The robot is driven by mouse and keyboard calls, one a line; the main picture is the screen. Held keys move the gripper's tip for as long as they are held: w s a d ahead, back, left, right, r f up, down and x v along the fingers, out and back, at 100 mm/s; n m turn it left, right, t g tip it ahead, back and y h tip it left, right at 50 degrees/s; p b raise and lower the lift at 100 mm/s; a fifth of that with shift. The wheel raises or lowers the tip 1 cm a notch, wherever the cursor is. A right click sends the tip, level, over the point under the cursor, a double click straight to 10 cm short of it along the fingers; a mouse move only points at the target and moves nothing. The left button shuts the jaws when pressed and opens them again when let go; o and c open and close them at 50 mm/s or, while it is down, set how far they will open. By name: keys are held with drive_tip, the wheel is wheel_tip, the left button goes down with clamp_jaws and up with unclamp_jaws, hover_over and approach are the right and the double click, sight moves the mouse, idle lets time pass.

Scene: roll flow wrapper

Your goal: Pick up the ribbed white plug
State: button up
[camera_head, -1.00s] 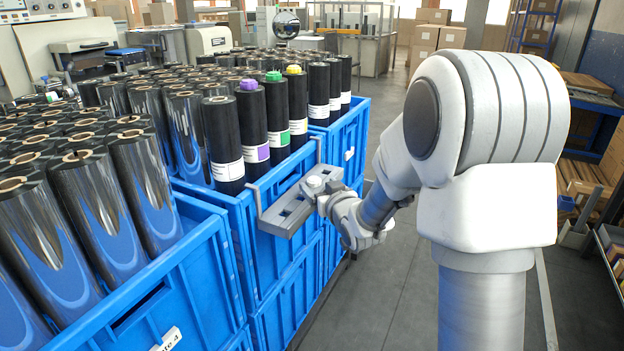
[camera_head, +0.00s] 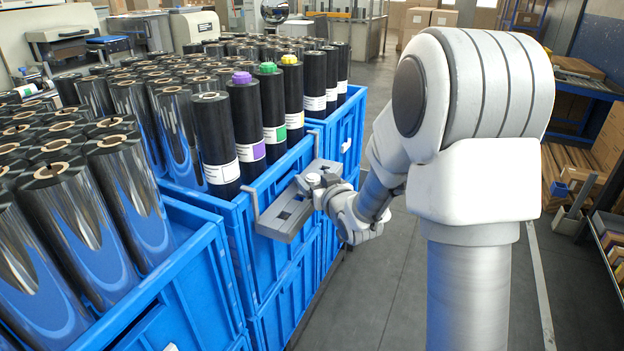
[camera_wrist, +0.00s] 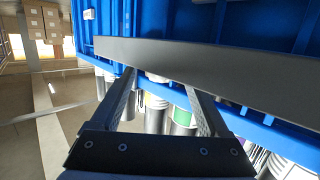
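I cannot make out a ribbed white plug for certain in the head view. The coloured plugs there are purple (camera_head: 241,78), green (camera_head: 267,68) and yellow (camera_head: 289,60), on tops of black rolls. In the wrist view a small pale shape (camera_wrist: 156,77) shows between my fingers, partly hidden by a grey bar; I cannot tell what it is. My gripper (camera_head: 284,176) is beside the blue crate's near right wall, in front of the capped rolls. Its two thin fingers stand wide apart with nothing held between them; they also show in the wrist view (camera_wrist: 170,83).
Blue crates (camera_head: 224,222) full of upright rolls stand at the left and centre, the crate walls close to my gripper. Shiny dark rolls (camera_head: 90,220) crowd the near crate. Grey floor (camera_head: 385,295) is open right of the crates. Shelving and cartons (camera_head: 600,130) stand far right.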

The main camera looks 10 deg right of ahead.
clamp_jaws()
